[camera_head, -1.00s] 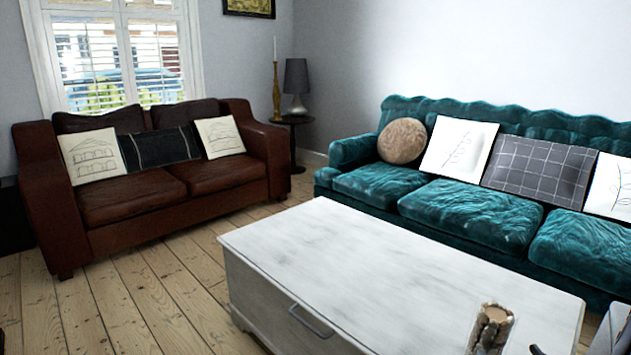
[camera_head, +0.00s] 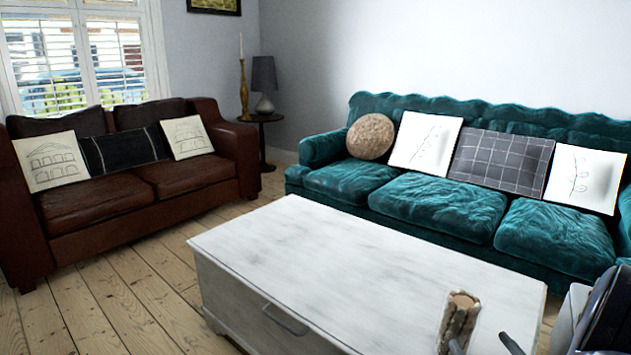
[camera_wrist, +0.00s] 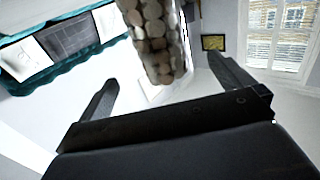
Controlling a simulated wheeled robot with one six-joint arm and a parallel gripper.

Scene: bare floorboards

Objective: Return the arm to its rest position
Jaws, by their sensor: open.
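My gripper (camera_head: 483,345) shows only in part at the bottom edge of the head view, as dark finger tips near the jar. In the wrist view my gripper (camera_wrist: 163,73) is open, its two dark fingers wide apart. A clear jar of brown, rounded pieces (camera_wrist: 155,35) shows at the top of the wrist view, beyond and between the fingers. In the head view the jar (camera_head: 460,318) appears to stand on the white table (camera_head: 330,265) near its front right. I cannot tell whether the fingers touch it. Part of my arm (camera_head: 598,315) shows at the lower right.
A teal sofa (camera_head: 440,207) with several cushions stands behind the table. A brown leather sofa (camera_head: 110,200) is at the left, and a small round side table (camera_head: 262,119) with a lamp is in the corner. Bare floorboards (camera_head: 125,285) lie open at the left.

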